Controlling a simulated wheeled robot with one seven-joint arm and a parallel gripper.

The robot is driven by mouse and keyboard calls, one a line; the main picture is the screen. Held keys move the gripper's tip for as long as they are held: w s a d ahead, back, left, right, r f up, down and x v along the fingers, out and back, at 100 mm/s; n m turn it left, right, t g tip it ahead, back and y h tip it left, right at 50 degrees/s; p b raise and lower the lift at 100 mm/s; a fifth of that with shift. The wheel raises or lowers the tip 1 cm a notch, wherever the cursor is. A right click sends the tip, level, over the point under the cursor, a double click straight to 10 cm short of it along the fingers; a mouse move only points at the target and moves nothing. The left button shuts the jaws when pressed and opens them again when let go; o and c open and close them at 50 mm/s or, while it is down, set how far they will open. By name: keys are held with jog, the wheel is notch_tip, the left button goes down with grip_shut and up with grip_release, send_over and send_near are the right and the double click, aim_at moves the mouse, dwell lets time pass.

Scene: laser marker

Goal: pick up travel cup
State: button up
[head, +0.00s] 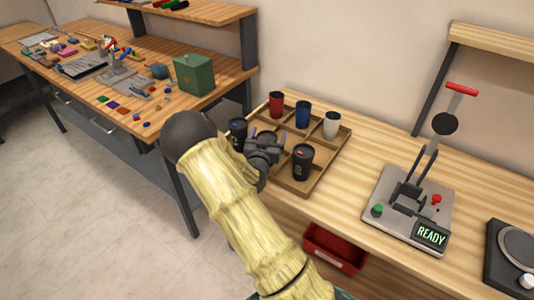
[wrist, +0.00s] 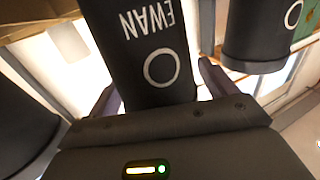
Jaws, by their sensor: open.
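Several travel cups stand in a wooden compartment tray (head: 316,184) on the bench in the head view. The back row has a red cup (head: 276,104), a blue cup (head: 303,114) and a white cup (head: 331,124). In front are a black cup (head: 302,162) on the right and a dark cup (head: 238,133) on the left. My gripper (head: 266,136) is over the tray between these two, hiding the middle front compartment. In the wrist view, a black cup marked EWAN (wrist: 150,45), upside down in the picture, shows between the open fingers. I cannot tell whether they touch it.
Another black cup (wrist: 258,35) stands close to the right finger in the wrist view. A marking machine (head: 410,208) with a READY display is right of the tray. A red bin (head: 335,247) sits below the bench edge. A cluttered side table (head: 190,105) is at left.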

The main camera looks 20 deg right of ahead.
jog(key=shift+c, duration=0.2)
dwell(0.3)
jog(key=c, duration=0.6)
jog(key=shift+r, duration=0.1)
notch_tip(320, 180, up, 10)
jog(key=shift+f, duration=0.1)
dwell(0.6)
